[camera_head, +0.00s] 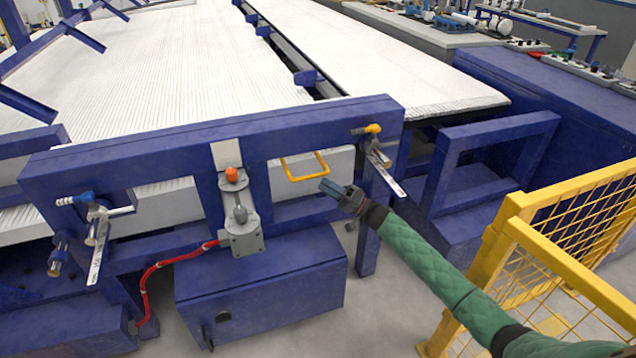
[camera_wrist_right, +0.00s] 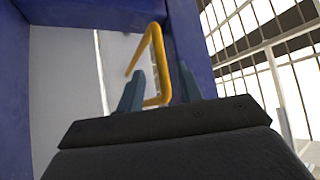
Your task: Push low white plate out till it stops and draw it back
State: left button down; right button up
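The low white plate (camera_head: 338,162) shows through the openings of a blue frame, with a yellow handle (camera_head: 284,168) on its face in the right opening. In the right wrist view the yellow handle (camera_wrist_right: 158,60) stands in front of the pale plate (camera_wrist_right: 115,60). My right gripper (camera_head: 324,186) is just below and right of the handle. In the wrist view its two fingers (camera_wrist_right: 160,92) are apart, with the handle's near end showing between their tips. I cannot tell if they touch it. My left gripper is in neither view.
The blue frame (camera_head: 120,150) crosses in front of the plate, with metal latches (camera_head: 380,160) at its right and left ends. A control box with an orange knob (camera_head: 232,175) stands left of the handle. A yellow mesh fence (camera_head: 560,260) is at right.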

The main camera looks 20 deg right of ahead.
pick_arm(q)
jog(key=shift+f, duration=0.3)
pick_arm(e)
jog(key=shift+s+d+f, duration=0.3)
jog(key=shift+s+d, duration=0.1)
jog(key=shift+d, duration=0.1)
